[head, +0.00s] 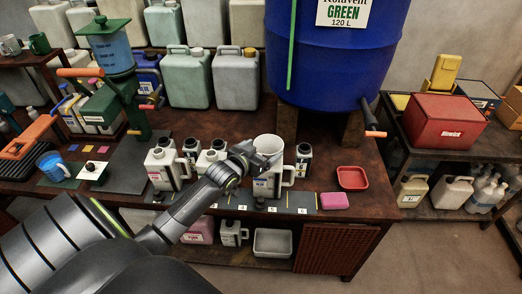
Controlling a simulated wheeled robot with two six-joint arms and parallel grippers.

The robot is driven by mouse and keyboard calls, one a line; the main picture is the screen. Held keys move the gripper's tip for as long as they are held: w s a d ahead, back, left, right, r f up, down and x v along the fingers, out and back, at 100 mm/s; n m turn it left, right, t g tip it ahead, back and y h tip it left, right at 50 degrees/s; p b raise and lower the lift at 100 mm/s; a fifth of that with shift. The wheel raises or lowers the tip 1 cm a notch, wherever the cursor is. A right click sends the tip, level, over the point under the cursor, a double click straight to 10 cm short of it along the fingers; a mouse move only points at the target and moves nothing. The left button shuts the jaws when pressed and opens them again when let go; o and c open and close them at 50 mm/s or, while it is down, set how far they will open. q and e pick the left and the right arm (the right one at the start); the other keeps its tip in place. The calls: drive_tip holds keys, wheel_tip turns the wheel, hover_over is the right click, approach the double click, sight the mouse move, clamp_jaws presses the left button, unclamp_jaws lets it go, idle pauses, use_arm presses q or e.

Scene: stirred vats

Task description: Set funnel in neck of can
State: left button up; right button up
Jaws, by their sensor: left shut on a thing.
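My left gripper (262,160) is shut on a white funnel (268,144), wide mouth up. The funnel is over a white can (267,187) with a side handle, on the dark strip along the bench's front. The gripper hides the lower part of the funnel and the can's neck, so I cannot tell whether the spout is inside the neck or above it. Other white cans with dark caps stand to the left, one with a pink label (160,170) at the front. My right gripper is not in view.
A small dark-capped bottle (303,160) stands close right of the can. A red tray (352,177) and a pink block (334,201) lie further right. A green hand mill stands at left.

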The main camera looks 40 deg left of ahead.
use_arm(q)
drive_tip(key=shift+f, duration=0.4)
idle(0.5)
drive_tip(key=o, duration=0.7)
drive_tip(key=b+v, duration=0.1)
drive_tip(key=v, duration=1.6)
drive_tip(key=shift+s, duration=0.3)
drive_tip(key=shift+a, duration=0.2)
